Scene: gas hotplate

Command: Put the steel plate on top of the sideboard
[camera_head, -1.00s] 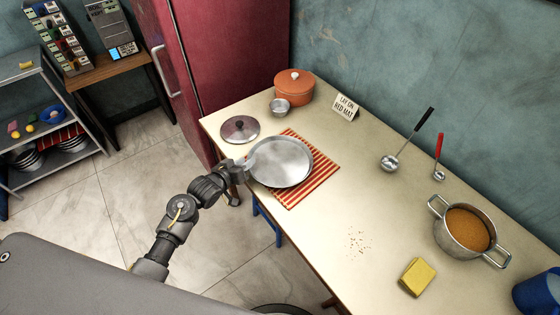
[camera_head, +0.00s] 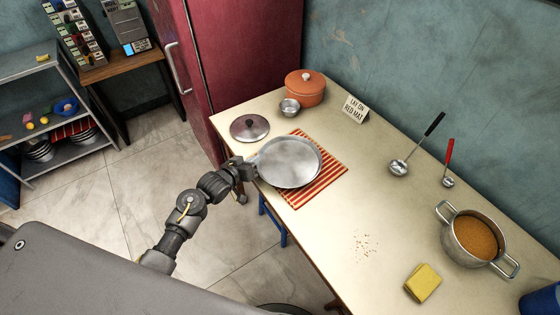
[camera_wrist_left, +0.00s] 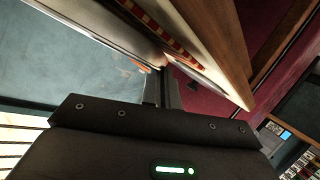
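The steel plate (camera_head: 290,162) is a round, shiny disc over the red striped mat (camera_head: 326,180) on the cream worktop (camera_head: 330,235). My left gripper (camera_head: 253,169) is at the plate's left rim and looks shut on it. In the left wrist view the fingers (camera_wrist_left: 160,88) meet the edge of the plate (camera_wrist_left: 110,25), and a gap shows between plate and mat, so the plate seems a little raised. No piece is marked as the sideboard; a brown wooden side table (camera_head: 135,66) stands at the back left. My right gripper is not in view.
A pot lid (camera_head: 249,128), small steel bowl (camera_head: 289,107), orange pot (camera_head: 305,88) and sign (camera_head: 355,109) stand behind the plate. Ladles (camera_head: 398,167), a soup pot (camera_head: 474,238) and a sponge (camera_head: 423,283) are to the right. A red fridge (camera_head: 225,60) and metal shelf (camera_head: 62,150) are further left.

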